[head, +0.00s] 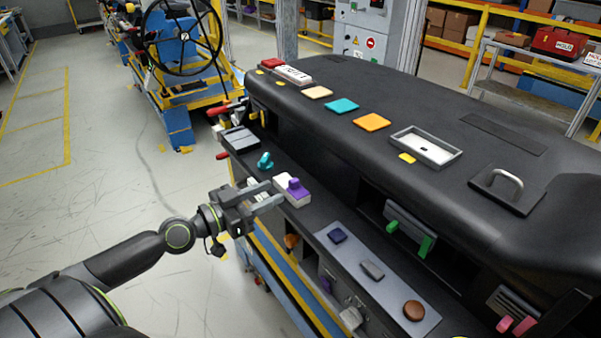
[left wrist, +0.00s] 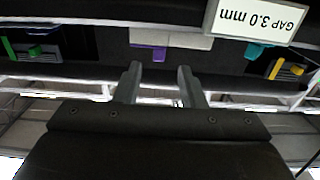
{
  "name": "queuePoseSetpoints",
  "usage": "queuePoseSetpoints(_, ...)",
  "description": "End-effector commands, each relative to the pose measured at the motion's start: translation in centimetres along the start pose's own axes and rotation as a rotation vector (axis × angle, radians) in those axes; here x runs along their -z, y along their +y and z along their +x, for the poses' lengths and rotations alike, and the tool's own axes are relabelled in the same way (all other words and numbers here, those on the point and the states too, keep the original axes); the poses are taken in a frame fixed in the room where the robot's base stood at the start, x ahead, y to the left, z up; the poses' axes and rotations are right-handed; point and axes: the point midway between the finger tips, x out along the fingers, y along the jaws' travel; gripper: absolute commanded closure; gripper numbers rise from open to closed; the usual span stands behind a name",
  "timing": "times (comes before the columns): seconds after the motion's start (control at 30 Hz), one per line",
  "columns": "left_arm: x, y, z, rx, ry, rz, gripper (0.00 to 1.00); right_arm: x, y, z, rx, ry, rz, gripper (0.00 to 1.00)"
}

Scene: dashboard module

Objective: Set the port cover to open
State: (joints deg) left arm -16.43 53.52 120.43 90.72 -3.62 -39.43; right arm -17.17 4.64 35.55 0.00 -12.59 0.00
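No part is labelled as the port cover. The nearest candidate is a purple piece (head: 296,187) on a white block (head: 283,181) on the dashboard's lower ledge. In the left wrist view the purple piece (left wrist: 148,53) lies just beyond the fingertips, under the white block (left wrist: 170,39). My left gripper (head: 274,194) is open and empty, its two fingers pointing at the block, and its fingers (left wrist: 158,84) stand apart in the wrist view. I see no clear contact with the purple piece. My right gripper is not in view.
A teal knob (head: 265,160) and a dark grey panel (head: 240,138) sit on the ledge beyond the block. A panel (head: 345,262) with several buttons lies nearer. The dashboard's top (head: 300,98) overhangs the ledge. A "GAP 3.0 mm" label (left wrist: 250,18) shows in the wrist view. Floor at left is open.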

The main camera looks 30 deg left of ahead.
Motion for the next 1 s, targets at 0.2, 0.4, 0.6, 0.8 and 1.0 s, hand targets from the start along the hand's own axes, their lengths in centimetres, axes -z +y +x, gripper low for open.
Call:
queuePoseSetpoints(0.2,0.4,0.0,2.2,0.002,0.005,-0.003,0.64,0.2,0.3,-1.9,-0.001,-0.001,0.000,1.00)
queuePoseSetpoints(0.4,0.4,0.0,4.8,0.000,0.004,-0.004,0.64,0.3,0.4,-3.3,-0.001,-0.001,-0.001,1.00)
queuePoseSetpoints(0.6,0.3,0.1,7.3,-0.001,0.002,-0.004,0.64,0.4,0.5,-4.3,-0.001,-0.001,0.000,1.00)
queuePoseSetpoints(0.8,0.1,0.1,8.9,-0.002,0.000,-0.002,0.64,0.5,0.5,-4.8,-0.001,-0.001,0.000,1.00)
queuePoseSetpoints(1.0,0.0,0.1,9.2,-0.002,-0.001,0.000,0.64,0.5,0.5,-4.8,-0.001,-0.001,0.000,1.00)
